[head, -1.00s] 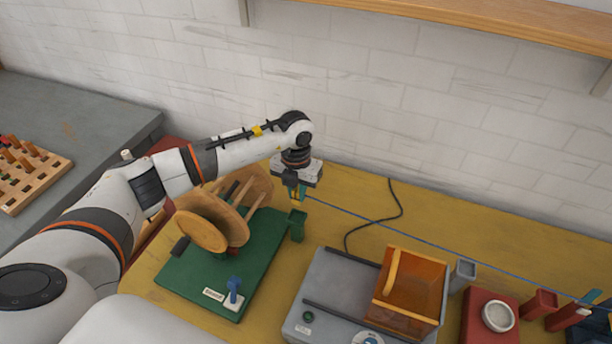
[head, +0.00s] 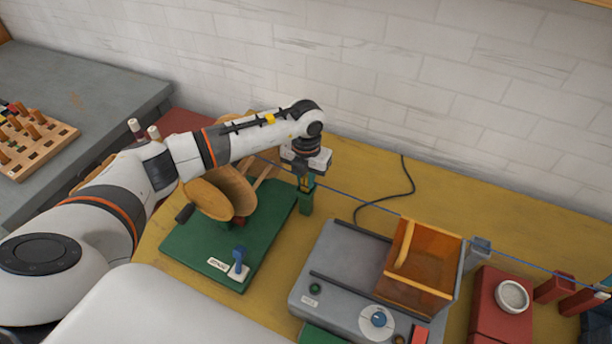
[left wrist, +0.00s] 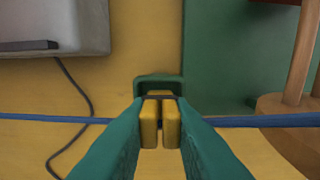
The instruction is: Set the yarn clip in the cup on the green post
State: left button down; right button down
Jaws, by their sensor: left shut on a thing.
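My left gripper (head: 306,184) points down over the green post (head: 305,203), which stands by the edge of the green board. In the left wrist view the teal fingers with yellow tips (left wrist: 160,122) are shut on the yarn clip (left wrist: 159,96), of which only a dark sliver shows between and past the tips. The cup (left wrist: 160,80) is a green square rim at the tips. The tips overlap its opening; how deep the clip sits is hidden. Blue yarn (left wrist: 55,119) runs out to both sides of the fingers. My right gripper is not in view.
A wooden winder (head: 222,192) stands on the green board (head: 205,250), left of the post. A grey machine with an orange box (head: 425,268) stands to the right. A black cable (head: 385,200) lies behind it. Red blocks (head: 495,318) stand further right.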

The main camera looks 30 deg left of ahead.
aim_at(306, 177)
pick_arm(q)
jog(key=c, duration=1.2)
grip_release()
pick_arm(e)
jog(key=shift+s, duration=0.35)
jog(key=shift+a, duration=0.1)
pick_arm(q)
notch_tip(306, 177, up, 11)
jog(key=shift+f+b, duration=0.2)
jog(key=shift+b, duration=0.8)
jog(key=shift+r, duration=0.75)
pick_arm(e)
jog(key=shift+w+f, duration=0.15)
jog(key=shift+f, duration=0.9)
